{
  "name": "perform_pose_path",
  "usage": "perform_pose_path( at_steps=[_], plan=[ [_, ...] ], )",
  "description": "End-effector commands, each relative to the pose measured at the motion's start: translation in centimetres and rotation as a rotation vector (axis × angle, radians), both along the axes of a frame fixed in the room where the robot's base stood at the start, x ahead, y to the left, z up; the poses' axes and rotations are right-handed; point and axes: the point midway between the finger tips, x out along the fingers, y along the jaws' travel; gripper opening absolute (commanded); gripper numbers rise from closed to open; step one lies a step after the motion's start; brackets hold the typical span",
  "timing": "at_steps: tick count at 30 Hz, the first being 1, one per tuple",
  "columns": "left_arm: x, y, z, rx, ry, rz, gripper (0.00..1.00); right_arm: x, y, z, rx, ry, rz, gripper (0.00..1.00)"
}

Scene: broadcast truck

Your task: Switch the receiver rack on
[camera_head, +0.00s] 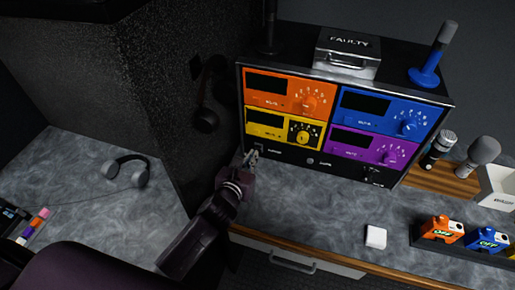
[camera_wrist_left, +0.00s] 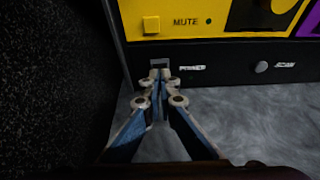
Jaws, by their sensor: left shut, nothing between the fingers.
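The receiver rack (camera_head: 346,122) is a black case with orange, yellow, blue and purple units, standing on a grey counter. Its dark lower panel (camera_wrist_left: 228,62) carries a switch (camera_wrist_left: 158,58) beside the label POWER at the left, and a round SCAN knob (camera_wrist_left: 262,67). My left gripper (camera_head: 252,157) is at the lower left of the rack, in front of the power switch. In the left wrist view its fingertips (camera_wrist_left: 158,78) are together and empty, right at the switch and partly covering it. I cannot tell whether they touch it. The rack displays are dark. My right gripper is not in view.
A black speaker-like wall (camera_wrist_left: 50,80) stands close on the left. Headphones (camera_head: 126,171) lie further left. A white block (camera_head: 375,236), orange and blue packs (camera_head: 441,229), and microphones (camera_head: 483,151) are to the right. The counter before the rack is mostly clear.

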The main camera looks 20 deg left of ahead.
Motion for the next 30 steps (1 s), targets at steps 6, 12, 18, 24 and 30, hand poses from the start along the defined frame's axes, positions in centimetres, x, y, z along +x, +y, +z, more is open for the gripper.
perform_pose_path(
  at_steps=[6, 12, 18, 24, 30],
  plan=[
    [0.3, 0.0, -0.1, 0.001, 0.000, 0.000, 0.00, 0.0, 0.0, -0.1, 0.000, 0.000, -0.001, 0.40],
    [0.6, -0.1, -0.2, 0.001, -0.001, -0.001, 0.00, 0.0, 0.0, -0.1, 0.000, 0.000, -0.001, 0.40],
    [0.9, -0.1, -0.3, 0.001, 0.000, -0.001, 0.00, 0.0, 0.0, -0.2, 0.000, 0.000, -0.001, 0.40],
    [1.2, -0.1, -0.5, 0.000, 0.000, -0.001, 0.00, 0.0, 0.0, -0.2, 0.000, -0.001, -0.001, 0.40],
    [1.5, -0.1, -0.5, 0.000, -0.001, -0.001, 0.00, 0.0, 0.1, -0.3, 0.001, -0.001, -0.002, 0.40]
  ],
)
